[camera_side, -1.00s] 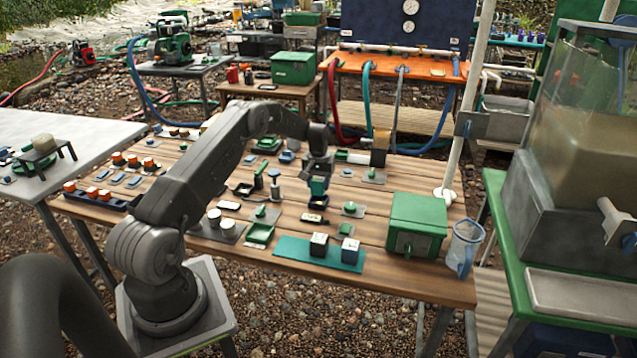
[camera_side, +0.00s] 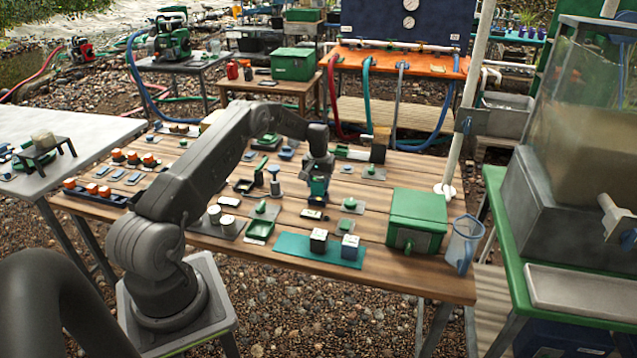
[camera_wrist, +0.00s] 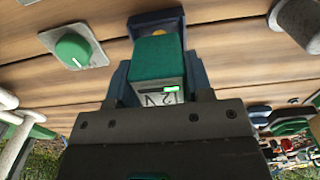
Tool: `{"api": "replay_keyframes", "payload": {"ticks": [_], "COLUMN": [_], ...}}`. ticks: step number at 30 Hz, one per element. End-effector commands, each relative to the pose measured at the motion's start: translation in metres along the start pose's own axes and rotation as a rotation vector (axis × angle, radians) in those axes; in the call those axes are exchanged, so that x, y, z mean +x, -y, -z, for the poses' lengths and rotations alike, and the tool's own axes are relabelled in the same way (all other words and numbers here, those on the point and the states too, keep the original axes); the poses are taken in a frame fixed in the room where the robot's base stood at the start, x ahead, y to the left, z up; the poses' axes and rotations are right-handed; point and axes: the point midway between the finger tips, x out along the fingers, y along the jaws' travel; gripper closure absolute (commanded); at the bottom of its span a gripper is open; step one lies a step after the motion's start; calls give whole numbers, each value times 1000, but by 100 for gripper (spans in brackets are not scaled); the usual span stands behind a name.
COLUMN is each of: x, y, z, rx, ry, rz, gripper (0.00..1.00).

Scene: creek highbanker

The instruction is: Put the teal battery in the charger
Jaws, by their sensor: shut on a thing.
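The teal battery (camera_wrist: 158,62) is between the fingers of my gripper (camera_wrist: 160,85), which is shut on it. Its end facing the wrist camera has a pale label with a "12 V" mark and a small green strip. A dark blue part with a yellow spot (camera_wrist: 155,20), seemingly the charger, shows just beyond the battery. In the side view my gripper (camera_side: 318,184) is low over the middle of the wooden table, with the battery (camera_side: 318,188) mostly hidden. I cannot tell whether the battery is seated in the charger or just above it.
A teal mat (camera_side: 292,247) with two pale-topped blocks (camera_side: 319,239) lies in front. A green box (camera_side: 417,218) and a clear jug (camera_side: 464,243) stand at the right. A green knob on a grey plate (camera_wrist: 72,48) is close by. Many small items crowd the table.

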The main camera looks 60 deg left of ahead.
Motion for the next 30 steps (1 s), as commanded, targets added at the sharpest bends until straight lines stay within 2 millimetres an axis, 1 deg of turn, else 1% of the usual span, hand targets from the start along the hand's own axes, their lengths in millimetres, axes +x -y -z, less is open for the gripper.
{"api": "replay_keyframes", "payload": {"ticks": [8,20,30], "x": [0,10,11], "y": [0,0,0], "z": [0,1,1], "rx": [0,0,0], "ry": [-1,-1,-1], "rz": [0,0,0], "gripper": [83,83,83]}}
